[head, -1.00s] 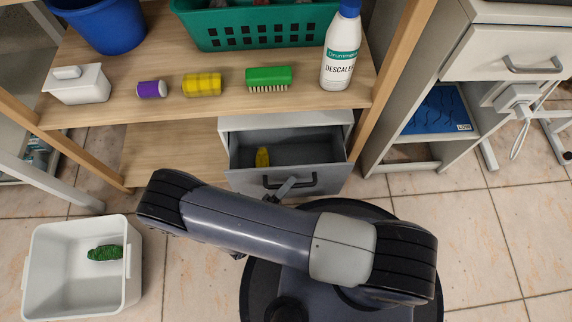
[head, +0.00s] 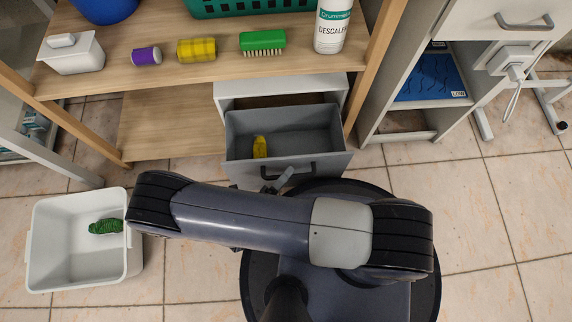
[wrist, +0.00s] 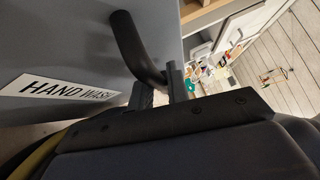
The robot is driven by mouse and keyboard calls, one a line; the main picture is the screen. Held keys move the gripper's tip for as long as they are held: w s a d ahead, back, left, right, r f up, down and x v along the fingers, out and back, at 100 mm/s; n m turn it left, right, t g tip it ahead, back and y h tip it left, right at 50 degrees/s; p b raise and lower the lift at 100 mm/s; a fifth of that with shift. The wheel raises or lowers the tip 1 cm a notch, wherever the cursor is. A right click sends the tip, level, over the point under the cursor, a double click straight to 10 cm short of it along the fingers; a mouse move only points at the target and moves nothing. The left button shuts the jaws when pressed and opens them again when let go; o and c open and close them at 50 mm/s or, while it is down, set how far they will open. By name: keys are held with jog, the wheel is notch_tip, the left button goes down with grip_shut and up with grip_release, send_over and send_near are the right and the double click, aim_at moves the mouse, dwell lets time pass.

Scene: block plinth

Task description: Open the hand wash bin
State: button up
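The hand wash bin is a grey drawer (head: 325,152) in a low white cabinet under the wooden shelf. It stands pulled well out, and a yellow object (head: 260,147) lies inside. Its front shows in the wrist view with a "HAND WASH" label (wrist: 68,90). The bin's black bar handle (wrist: 138,48) runs down between the fingers of my gripper (wrist: 160,88). The fingers look closed around the handle, with the contact partly hidden. In the head view my gripper (head: 280,180) is at the handle, partly hidden by my arm.
A white tub (head: 80,278) with a green object (head: 105,226) stands on the floor at left. The shelf (head: 210,82) above holds a white container (head: 72,58), a purple roll (head: 146,56), a yellow roll (head: 196,49), a green brush (head: 262,42) and a descaler bottle (head: 331,25).

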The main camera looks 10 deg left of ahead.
jog(key=o, duration=0.3)
jog(key=shift+o, duration=0.2)
jog(key=p+v, duration=0.1)
jog(key=v, duration=0.9)
jog(key=shift+s+a, duration=0.15)
jog(key=shift+s, duration=0.2)
jog(key=b+x, duration=0.1)
jog(key=x, duration=0.9)
jog(key=shift+w+d, duration=0.2)
jog(key=shift+w, duration=0.4)
